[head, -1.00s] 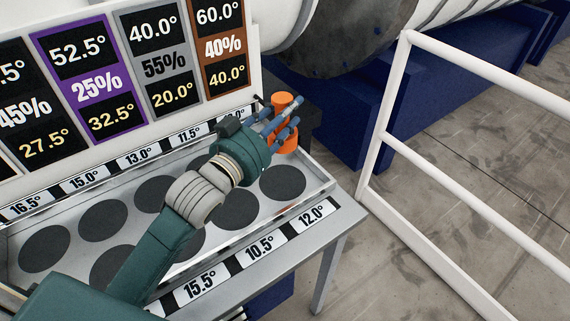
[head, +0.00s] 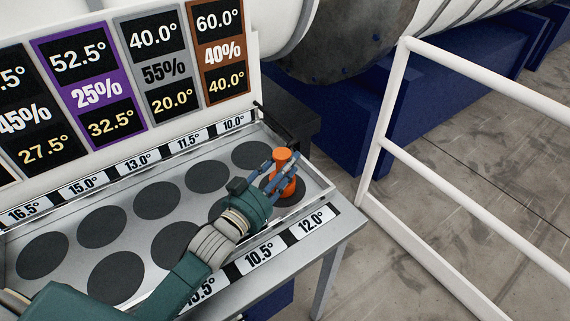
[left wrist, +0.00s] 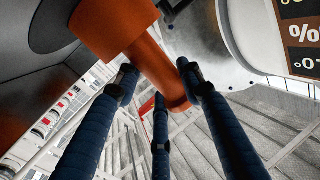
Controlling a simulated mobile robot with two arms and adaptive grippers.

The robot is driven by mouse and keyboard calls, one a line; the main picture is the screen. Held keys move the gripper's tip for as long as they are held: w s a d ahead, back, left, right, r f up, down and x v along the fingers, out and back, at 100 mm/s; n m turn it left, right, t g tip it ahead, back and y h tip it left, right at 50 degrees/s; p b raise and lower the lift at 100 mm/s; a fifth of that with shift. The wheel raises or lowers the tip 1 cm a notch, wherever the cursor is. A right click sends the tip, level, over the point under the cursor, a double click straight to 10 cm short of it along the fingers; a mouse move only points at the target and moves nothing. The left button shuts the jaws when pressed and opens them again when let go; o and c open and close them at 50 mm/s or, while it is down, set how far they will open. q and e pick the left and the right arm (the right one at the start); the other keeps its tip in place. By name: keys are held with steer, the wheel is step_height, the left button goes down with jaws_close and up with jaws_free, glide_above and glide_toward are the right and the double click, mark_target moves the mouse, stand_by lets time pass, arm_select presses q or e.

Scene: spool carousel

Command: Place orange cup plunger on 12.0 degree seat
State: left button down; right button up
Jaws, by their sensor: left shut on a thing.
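The orange cup plunger (head: 283,155) is upright in my left gripper (head: 282,174), whose blue fingers are closed around its stem. The plunger is over the dark round seat at the right end of the front row, by the 12.0° label (head: 312,223). That seat is largely hidden by the gripper and plunger, and I cannot tell whether the plunger's base touches it. In the left wrist view the orange plunger (left wrist: 150,66) is between the fingertips, its wide end near the top. My right gripper is not in view.
The metal tray (head: 323,184) holds two rows of dark round seats, with degree labels along both edges. The rear-right seat (head: 250,155) is bare. A sign board (head: 160,62) stands behind, and a white railing (head: 420,165) is at the right.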

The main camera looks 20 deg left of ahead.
arm_select(q)
steer(key=c, duration=1.1)
jaws_free()
steer(key=shift+f, duration=0.1)
steer(key=shift+r, duration=0.25)
steer(key=b+v, duration=0.1)
steer(key=v, duration=0.4)
steer(key=b+v, duration=0.1)
steer(key=v, duration=0.4)
steer(key=shift+s+f, duration=0.2)
steer(key=shift+s, duration=0.2)
steer(key=shift+s+a+r, duration=0.1)
steer(key=shift+s+a, duration=0.1)
steer(key=shift+s, duration=0.4)
steer(key=shift+r, duration=0.1)
